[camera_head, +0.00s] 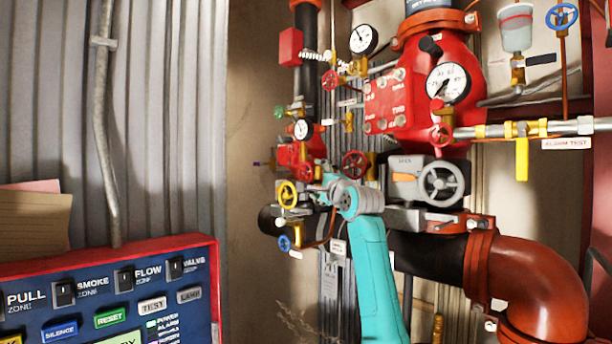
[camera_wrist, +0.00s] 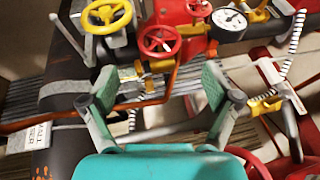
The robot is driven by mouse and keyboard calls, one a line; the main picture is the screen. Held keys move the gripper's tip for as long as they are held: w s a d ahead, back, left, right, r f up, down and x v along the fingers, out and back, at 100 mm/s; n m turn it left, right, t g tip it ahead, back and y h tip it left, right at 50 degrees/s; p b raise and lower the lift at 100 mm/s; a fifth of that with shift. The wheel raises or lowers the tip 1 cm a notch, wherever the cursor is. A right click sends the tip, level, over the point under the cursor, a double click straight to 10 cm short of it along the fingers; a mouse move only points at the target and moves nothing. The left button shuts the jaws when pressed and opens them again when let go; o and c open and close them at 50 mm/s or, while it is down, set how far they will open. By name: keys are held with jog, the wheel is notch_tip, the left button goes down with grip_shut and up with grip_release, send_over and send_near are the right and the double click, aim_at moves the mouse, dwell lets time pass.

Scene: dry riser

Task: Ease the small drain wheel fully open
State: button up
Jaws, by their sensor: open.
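Several small handwheels sit on the pipework, and I cannot tell for certain which is the drain wheel. A yellow wheel (camera_head: 287,194) is left of my gripper (camera_head: 318,187); it also shows at the upper left of the wrist view (camera_wrist: 106,14). A small blue wheel (camera_head: 284,243) is below it. In the wrist view, a red wheel (camera_wrist: 160,40) lies above and between my fingertips. My gripper (camera_wrist: 160,76) is open, fingers spread wide, with nothing held. In the head view my arm partly hides the fingers.
A grey wheel (camera_head: 441,183), pressure gauge (camera_head: 449,83) and red valve body (camera_head: 400,100) are on the right. A thick red-brown elbow (camera_head: 540,280) fills the lower right. A control panel (camera_head: 110,295) stands lower left. Pipes crowd my gripper; a white tag (camera_wrist: 35,137) hangs left.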

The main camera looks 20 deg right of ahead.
aim_at(310, 175)
jog(key=shift+w+d+r, duration=0.1)
jog(key=shift+w+r, duration=0.15)
jog(key=shift+w, duration=1.1)
jog(key=shift+w+d+r, duration=0.1)
jog(key=shift+w+r, duration=0.15)
jog(key=shift+w, duration=1.15)
jog(key=shift+w+r, duration=0.25)
jog(key=shift+w, duration=1.1)
jog(key=c, duration=1.1)
